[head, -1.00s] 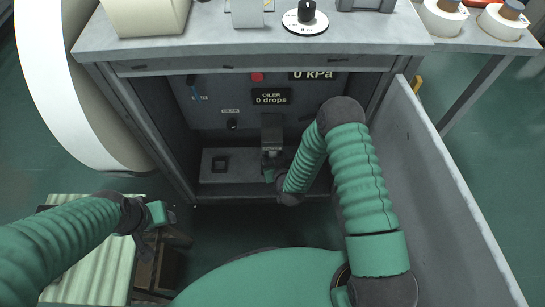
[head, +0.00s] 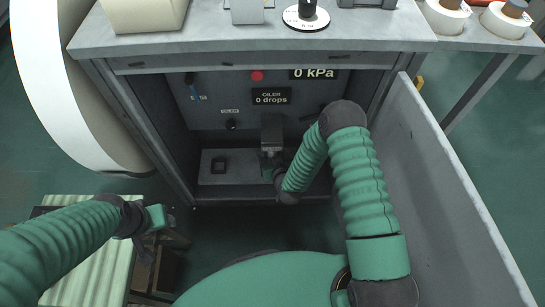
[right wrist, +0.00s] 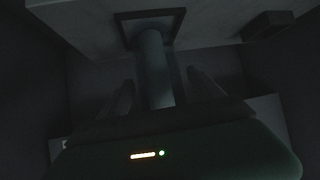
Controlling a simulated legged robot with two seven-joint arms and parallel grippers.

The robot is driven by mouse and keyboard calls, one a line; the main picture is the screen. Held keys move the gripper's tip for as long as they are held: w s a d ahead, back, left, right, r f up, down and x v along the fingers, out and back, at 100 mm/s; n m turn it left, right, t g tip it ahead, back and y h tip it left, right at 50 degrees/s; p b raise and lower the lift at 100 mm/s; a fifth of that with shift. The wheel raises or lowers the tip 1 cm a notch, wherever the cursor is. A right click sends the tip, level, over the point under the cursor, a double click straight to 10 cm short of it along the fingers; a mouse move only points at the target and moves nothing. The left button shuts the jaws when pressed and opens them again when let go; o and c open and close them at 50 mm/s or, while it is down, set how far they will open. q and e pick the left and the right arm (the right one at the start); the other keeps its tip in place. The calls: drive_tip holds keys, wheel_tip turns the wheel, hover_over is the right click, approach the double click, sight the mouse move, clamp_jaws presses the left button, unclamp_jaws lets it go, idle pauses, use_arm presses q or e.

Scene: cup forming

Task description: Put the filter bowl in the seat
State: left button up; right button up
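My right gripper (head: 270,165) is inside the cabinet, right under a grey block (head: 272,128) on the back panel. In the right wrist view, a grey cylinder, apparently the filter bowl (right wrist: 155,72), stands between the two fingers of this gripper. Dark gaps show beside it, so the fingers look apart. The cylinder's far end meets a dark square frame, apparently the seat (right wrist: 177,25). The picture is too dark to show whether it is fully in. My left gripper (head: 160,222) hangs empty-looking outside the cabinet at the left; its fingers are unclear.
A dark square fitting (head: 219,165) sits on the pale plate (head: 240,185) in the cabinet, left of my right gripper. The cabinet's side walls and a grey panel (head: 440,190) at the right bound the space. A ribbed pale green stack (head: 95,270) is at lower left.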

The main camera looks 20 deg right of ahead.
drive_tip(key=shift+r, duration=0.3)
drive_tip(key=s+d+r+g+p, duration=0.1)
drive_tip(key=s+r+g, duration=0.3)
drive_tip(key=s+r, duration=0.7)
drive_tip(key=s+d+r+g+p, duration=0.2)
drive_tip(key=s+r+g+p, duration=0.2)
drive_tip(key=s+r, duration=0.7)
wheel_tip(320, 180, up, 5)
drive_tip(key=shift+f+n+g+y, duration=0.15)
drive_tip(key=shift+n+g+y, duration=0.15)
drive_tip(key=shift+a, duration=0.1)
